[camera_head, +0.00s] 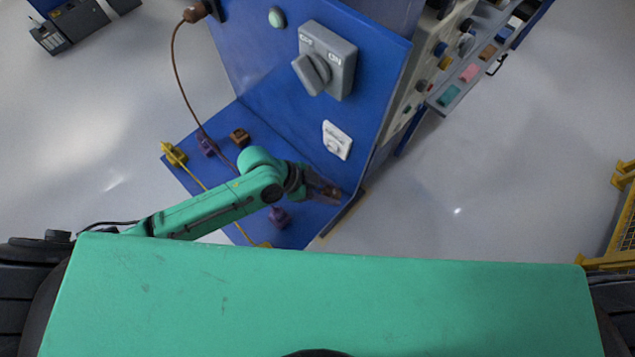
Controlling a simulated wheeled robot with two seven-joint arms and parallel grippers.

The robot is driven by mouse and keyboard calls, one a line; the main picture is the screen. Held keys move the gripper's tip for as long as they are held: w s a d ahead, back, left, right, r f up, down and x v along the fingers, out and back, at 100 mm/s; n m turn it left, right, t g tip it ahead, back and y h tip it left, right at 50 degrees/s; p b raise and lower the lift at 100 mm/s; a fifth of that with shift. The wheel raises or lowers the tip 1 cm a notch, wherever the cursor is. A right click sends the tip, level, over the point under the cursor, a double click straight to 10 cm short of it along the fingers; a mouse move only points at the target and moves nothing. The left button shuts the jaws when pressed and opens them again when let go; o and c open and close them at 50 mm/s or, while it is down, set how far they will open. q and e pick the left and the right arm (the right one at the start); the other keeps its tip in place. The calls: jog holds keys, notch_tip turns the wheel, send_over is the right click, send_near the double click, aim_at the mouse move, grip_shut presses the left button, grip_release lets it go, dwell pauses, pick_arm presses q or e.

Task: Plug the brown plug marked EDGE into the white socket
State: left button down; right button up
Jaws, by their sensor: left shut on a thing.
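The white socket (337,140) is on the upright blue panel, below the grey ON switch. My left gripper (326,191) is low in front of the panel, below the socket and apart from it. It is shut on a small brown plug (334,193), mostly hidden between the fingers. No marking on it can be read. A brown cable (183,88) runs from a brown fitting (194,13) at the panel's top left down behind my left arm. Another brown block (239,137) lies on the blue shelf. My right gripper is not in view.
Purple plugs (207,145) (278,217) and a yellow plug (174,154) with a yellow cable lie on the blue shelf (222,118). A large grey rotary switch (327,61) projects from the panel above the socket. Grey floor is clear at right, before a yellow rack (625,230).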

pick_arm(q)
jog(key=s+a+r+n+t+h, duration=0.2)
jog(key=a+r+n+t+h, duration=0.1)
jog(key=a+r+n+t, duration=0.8)
jog(key=w+d+f+m+t, duration=0.1)
jog(key=w+d+t, duration=0.1)
jog(key=w+d, duration=0.4)
jog(key=shift+d+f+m, duration=0.3)
jog(key=shift+d+m, duration=0.1)
jog(key=shift+d, duration=0.6)
jog(key=shift+w+d, duration=0.3)
jog(key=shift+w, duration=0.2)
jog(key=shift+c, duration=2.2)
grip_release()
